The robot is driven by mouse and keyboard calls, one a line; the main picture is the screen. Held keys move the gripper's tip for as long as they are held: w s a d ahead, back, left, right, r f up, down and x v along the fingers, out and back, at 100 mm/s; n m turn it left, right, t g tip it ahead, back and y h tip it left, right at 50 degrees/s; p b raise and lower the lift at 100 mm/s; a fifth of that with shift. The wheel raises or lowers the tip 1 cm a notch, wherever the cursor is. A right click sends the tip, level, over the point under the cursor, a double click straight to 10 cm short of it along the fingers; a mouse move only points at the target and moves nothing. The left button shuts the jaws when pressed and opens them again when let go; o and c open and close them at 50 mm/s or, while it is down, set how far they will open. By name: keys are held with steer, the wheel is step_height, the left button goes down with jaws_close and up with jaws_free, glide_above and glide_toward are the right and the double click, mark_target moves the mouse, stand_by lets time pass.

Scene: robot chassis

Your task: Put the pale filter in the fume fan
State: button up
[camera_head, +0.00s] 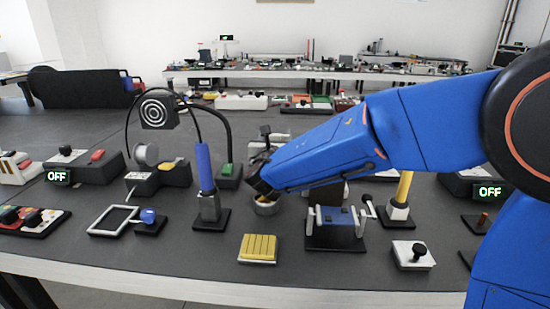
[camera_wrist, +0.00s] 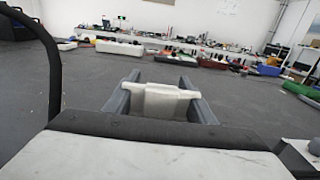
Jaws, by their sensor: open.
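The fume fan (camera_head: 158,110) is a dark square head with a white ringed grille, held up on a curved black arm at the left in the head view. The yellowish ribbed block (camera_head: 258,248) near the table's front edge looks like the pale filter, but I cannot be sure. My gripper (camera_head: 259,187) is above and behind that block, over a small metal cup, apart from the fan; its fingers are hard to make out there. In the wrist view my gripper (camera_wrist: 160,106) is open. A white piece (camera_wrist: 160,100) shows between its fingers; I cannot tell what it is.
A blue-handled tool (camera_head: 205,168) stands upright between my gripper and the fan. The metal cup (camera_head: 266,206) is right below my gripper. A blue-topped fixture (camera_head: 336,230) stands right of the ribbed block. An empty white frame (camera_head: 113,220) lies at front left.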

jaws_close()
